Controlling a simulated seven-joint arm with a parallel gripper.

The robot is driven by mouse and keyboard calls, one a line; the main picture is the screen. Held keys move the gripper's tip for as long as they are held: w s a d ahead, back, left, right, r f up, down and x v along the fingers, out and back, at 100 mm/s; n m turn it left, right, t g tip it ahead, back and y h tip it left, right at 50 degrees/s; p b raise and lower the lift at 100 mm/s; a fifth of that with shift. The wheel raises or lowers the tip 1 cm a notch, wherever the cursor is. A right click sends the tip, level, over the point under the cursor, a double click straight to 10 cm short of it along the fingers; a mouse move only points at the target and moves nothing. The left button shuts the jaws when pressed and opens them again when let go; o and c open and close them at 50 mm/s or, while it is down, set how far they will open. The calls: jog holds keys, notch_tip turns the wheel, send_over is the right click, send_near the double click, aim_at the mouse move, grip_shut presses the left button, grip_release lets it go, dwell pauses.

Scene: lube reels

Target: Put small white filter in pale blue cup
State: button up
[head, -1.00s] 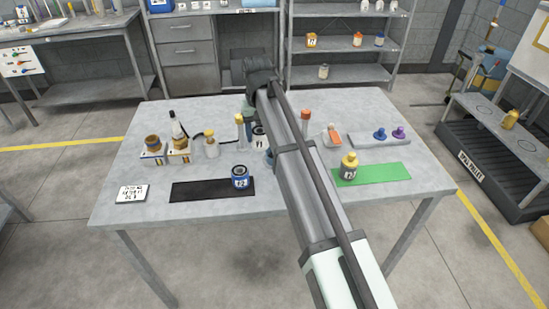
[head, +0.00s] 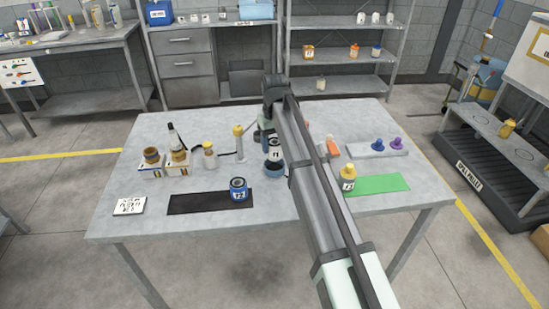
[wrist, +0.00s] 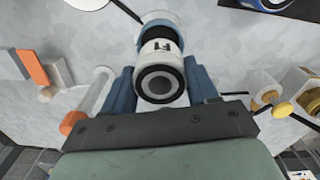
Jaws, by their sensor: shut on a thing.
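My gripper (wrist: 160,88) has its blue fingers shut on the sides of a small white filter (wrist: 159,52) with a dark mark and a round grey-black end. In the head view the white filter (head: 275,148) is upright near the table's middle, partly beside my arm. My arm covers part of the table.
A blue can (head: 238,188) stands on the black mat (head: 195,204), left of the cup. A yellow-topped jar (head: 348,178) stands by the green mat (head: 385,184). Several bottles stand at the left back. A grey tray (head: 372,149) holds purple and blue knobs.

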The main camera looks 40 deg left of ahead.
aim_at(275, 156)
jog(key=shift+f, duration=2.7)
jog(key=shift+f, duration=0.15)
jog(key=o, duration=1.2)
jog(key=shift+c, duration=0.2)
notch_tip(275, 156, up, 12)
jog(key=shift+r, duration=0.15)
